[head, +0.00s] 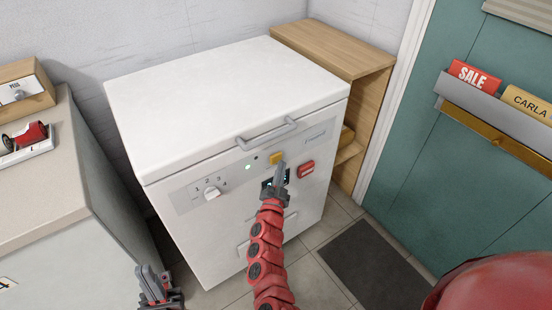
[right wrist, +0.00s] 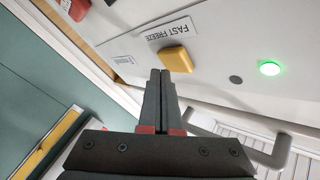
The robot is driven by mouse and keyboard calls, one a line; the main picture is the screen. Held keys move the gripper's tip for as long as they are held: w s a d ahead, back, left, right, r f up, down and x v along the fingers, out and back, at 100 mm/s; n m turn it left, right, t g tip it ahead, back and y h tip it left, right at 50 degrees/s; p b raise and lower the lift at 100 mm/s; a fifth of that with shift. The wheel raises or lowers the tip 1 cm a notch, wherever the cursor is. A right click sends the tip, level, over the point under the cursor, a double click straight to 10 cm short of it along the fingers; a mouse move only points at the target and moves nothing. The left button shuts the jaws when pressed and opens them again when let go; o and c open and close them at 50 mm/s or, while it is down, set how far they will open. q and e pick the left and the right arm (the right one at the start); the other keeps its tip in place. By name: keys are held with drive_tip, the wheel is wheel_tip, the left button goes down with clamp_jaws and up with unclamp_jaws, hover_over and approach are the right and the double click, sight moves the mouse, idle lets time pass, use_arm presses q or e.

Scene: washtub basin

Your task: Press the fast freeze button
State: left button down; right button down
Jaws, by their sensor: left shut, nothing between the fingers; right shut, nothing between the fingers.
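The fast freeze button is a yellow rounded block (head: 277,157) on the front panel of a white chest freezer (head: 215,95). In the right wrist view the yellow button (right wrist: 177,59) sits beside a "FAST FREEZE" label (right wrist: 166,32). My right gripper (head: 282,166) is shut and empty, its tips at the button's lower edge in the head view. In the right wrist view the shut fingertips (right wrist: 160,72) overlap the button's edge; I cannot tell whether they touch it. My left gripper (head: 152,275) is shut and empty at the bottom, left of the freezer's front.
The panel also has a numbered dial (head: 212,192), a lit green light (head: 248,167) and a red switch (head: 306,169). A grey handle (head: 267,134) projects above the panel. A counter (head: 60,185) stands left and a wooden shelf unit (head: 340,50) right.

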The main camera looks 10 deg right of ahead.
idle(0.4)
drive_tip(key=shift+w+a, duration=0.15)
drive_tip(key=shift+w, duration=0.25)
drive_tip(key=shift+w+b, duration=0.15)
drive_tip(key=shift+b, duration=0.15)
idle(0.3)
drive_tip(key=shift+s+d, duration=0.2)
drive_tip(key=shift+s, duration=0.4)
drive_tip(key=s, duration=0.2)
drive_tip(key=s+d+p, duration=0.1)
drive_tip(key=s+d, duration=0.1)
drive_tip(key=s, duration=0.1)
drive_tip(key=shift+s+p, duration=0.3)
drive_tip(key=shift+p, duration=0.1)
